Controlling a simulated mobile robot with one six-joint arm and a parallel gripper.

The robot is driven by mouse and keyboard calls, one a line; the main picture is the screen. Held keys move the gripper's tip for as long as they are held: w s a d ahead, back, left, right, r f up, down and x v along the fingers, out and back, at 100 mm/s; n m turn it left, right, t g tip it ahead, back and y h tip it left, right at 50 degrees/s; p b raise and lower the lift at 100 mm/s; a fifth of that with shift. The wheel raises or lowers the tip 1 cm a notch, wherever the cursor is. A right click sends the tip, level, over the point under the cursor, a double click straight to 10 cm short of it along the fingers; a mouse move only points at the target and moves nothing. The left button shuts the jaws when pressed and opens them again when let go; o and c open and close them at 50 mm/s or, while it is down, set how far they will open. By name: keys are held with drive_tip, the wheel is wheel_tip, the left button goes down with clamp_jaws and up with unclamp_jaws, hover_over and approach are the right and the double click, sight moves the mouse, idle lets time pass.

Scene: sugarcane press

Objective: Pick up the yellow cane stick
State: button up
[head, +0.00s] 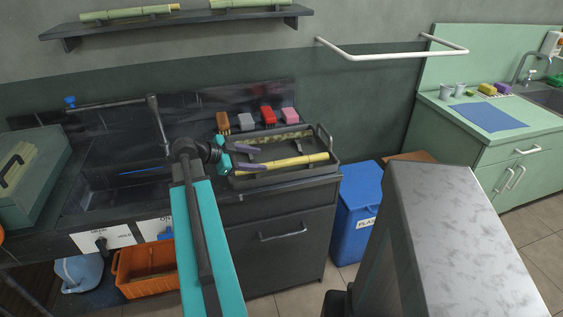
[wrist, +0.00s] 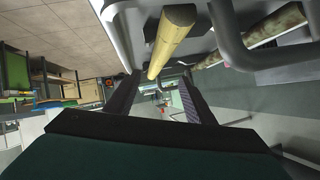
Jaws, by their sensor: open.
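The yellow cane stick (head: 300,161) lies lengthwise in the front part of a dark tray (head: 330,150) on the counter. In the wrist view the yellow cane stick (wrist: 173,32) runs from the top edge down towards the gap between my fingers. My gripper (head: 258,163) is open at the left end of the tray, its fingers pointing along the stick. In the wrist view my gripper (wrist: 160,78) has a finger on each side of the stick's near end. I cannot tell whether either finger touches it.
A mottled cane (head: 280,138) lies at the back of the tray, beside a tray handle (wrist: 235,40) in the wrist view. A faucet-like black pipe (head: 158,125) rises to the left. A blue bin (head: 357,212) stands below right.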

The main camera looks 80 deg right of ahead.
sight(276, 162)
drive_tip(key=shift+p+x, duration=0.3)
drive_tip(key=shift+x, duration=2.1)
drive_tip(key=shift+p+x, duration=0.85)
drive_tip(key=shift+x, duration=1.75)
drive_tip(key=shift+s+a, duration=0.15)
drive_tip(key=shift+a, duration=0.05)
clamp_jaws()
